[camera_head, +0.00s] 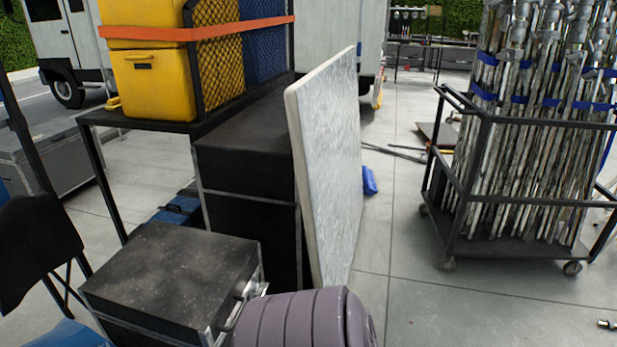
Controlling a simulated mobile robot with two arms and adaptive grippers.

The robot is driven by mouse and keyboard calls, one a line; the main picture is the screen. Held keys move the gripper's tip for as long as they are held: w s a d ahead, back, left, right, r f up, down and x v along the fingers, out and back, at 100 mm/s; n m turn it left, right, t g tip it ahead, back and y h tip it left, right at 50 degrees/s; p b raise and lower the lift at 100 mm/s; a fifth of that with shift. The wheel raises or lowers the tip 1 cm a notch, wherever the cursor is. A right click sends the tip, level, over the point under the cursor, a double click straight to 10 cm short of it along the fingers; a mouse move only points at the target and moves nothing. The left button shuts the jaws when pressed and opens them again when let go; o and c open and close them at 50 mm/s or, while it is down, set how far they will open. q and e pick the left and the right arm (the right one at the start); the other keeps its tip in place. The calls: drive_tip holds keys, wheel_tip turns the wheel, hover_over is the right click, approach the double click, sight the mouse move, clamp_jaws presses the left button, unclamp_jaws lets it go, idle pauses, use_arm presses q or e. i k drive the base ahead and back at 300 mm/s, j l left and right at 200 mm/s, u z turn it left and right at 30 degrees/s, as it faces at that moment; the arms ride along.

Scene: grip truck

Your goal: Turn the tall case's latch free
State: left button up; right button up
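A tall black case (247,222) with metal edging stands left of centre, beside a large pale board that leans upright along its right side. No latch can be made out on its visible faces, and part of its front is hidden. A lower black case (170,275) with a dusty top stands in front of it. Metal hardware (247,291), perhaps a latch or handle, shows at this lower case's right edge. Neither of my grippers is in view.
A mauve ribbed rounded object (300,322) stands at the bottom centre, close to the lower case. The pale board (330,160) bounds the right side. A wheeled cart (490,250) of metal stands is at the right. Yellow cases (155,85) sit on a black table. Floor between board and cart is mostly clear.

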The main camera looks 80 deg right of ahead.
sight(260, 291)
drive_tip(key=z, duration=2.35)
